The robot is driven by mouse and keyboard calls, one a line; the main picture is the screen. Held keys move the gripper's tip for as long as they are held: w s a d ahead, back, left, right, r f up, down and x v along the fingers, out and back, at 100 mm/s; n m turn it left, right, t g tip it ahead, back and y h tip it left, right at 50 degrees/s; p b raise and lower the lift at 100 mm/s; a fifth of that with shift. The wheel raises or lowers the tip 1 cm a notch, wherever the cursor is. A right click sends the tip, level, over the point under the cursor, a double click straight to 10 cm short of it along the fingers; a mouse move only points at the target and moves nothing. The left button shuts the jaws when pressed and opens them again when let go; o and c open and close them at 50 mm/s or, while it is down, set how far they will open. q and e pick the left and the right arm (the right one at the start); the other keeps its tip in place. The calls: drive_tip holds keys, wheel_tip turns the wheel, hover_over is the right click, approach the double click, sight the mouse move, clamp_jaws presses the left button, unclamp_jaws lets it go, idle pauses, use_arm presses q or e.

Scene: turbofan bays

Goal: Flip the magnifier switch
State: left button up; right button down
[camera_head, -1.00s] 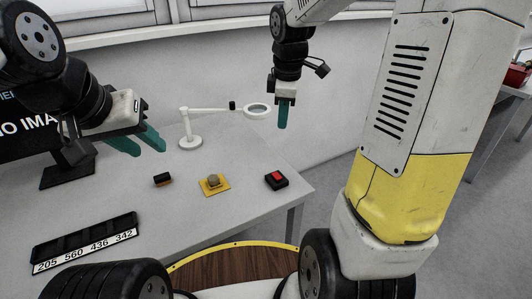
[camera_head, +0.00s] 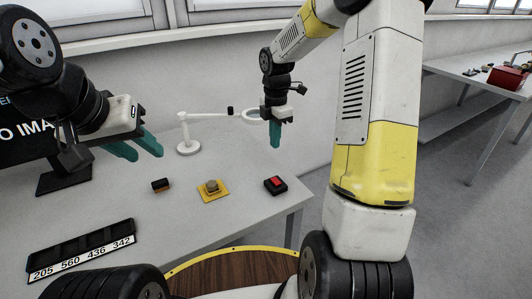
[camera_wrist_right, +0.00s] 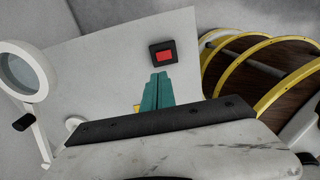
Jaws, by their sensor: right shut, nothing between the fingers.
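The white magnifier (camera_head: 188,147) stands on the table, its arm reaching right to a ring lens (camera_head: 250,116). A black knob (camera_head: 230,110) sits on that arm near the lens. A black box with a red rocker switch (camera_head: 275,184) lies at the table's right side; it also shows in the right wrist view (camera_wrist_right: 164,55). My right gripper (camera_head: 275,146) is shut and empty, in front of the lens's right edge in the head view and above the table. In the wrist view its fingertips (camera_wrist_right: 159,76) point toward the red switch, apparently apart from it. My left gripper (camera_head: 143,153) is open and empty over the table's left part.
A yellow plate with a round button (camera_head: 212,189) and a small black-and-brown block (camera_head: 160,185) lie left of the red switch. A black number strip (camera_head: 83,250) lies at the front left. A dark display (camera_head: 62,170) stands behind my left arm.

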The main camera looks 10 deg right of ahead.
sight(274, 180)
wheel_tip(274, 180, down, 14)
drive_tip(key=shift+r, duration=0.1)
idle(0.5)
drive_tip(key=shift+f, duration=0.2)
drive_tip(key=shift+s, duration=0.15)
drive_tip(key=shift+s+d+r, duration=0.2)
drive_tip(key=shift+s+d, duration=0.1)
drive_tip(key=shift+s, duration=0.3)
drive_tip(key=shift+w+r, duration=0.1)
